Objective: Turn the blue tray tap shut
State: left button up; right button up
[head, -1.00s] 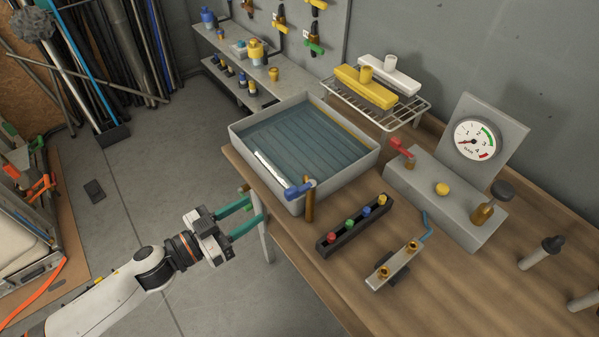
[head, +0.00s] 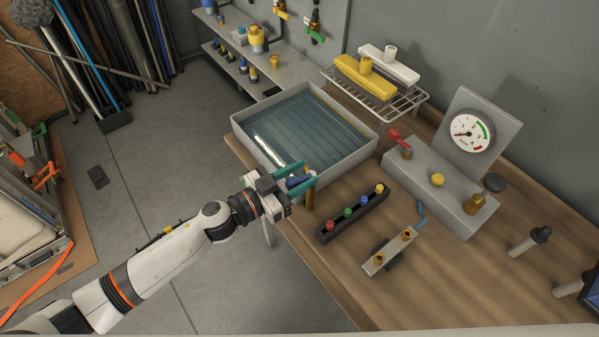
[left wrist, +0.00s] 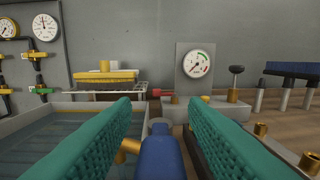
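The blue tap handle (head: 297,182) is at the near corner of the grey tray (head: 355,160), above a brass pipe (head: 310,196). My left gripper (head: 308,175) is at this corner, its teal fingers spread on either side of the handle. In the left wrist view the blue handle (left wrist: 160,158) lies between the two fingers, with a visible gap on each side. The gripper is open. In the head view the fingers partly hide the handle. The tray holds bluish water over a ribbed bottom. My right gripper is not in view.
A black rack with coloured knobs (head: 352,214) and a small brass-fitted block (head: 388,250) stand right of the tap. A gauge panel (head: 470,130) with a red lever stands behind. A wire rack (head: 415,103) holds yellow and white parts.

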pick_arm(q)
grip_shut()
jog(key=shift+g, duration=0.3)
jog(key=w+m+g+y+b, duration=0.1)
jog(key=m+g+b, duration=0.4)
jog(key=g+b, duration=0.2)
jog(key=w+m+g+y+b, duration=0.1)
jog(key=m+g+b, duration=0.4)
jog(key=g+b, duration=0.3)
jog(key=w+m+g+b, duration=0.2)
jog(key=m+g+b, duration=0.4)
jog(key=g+b, duration=0.1)
jog(key=shift+d+f+y+b, duration=0.1)
jog(key=shift+d+y+b, duration=0.2)
jog(key=shift+y+b, duration=0.1)
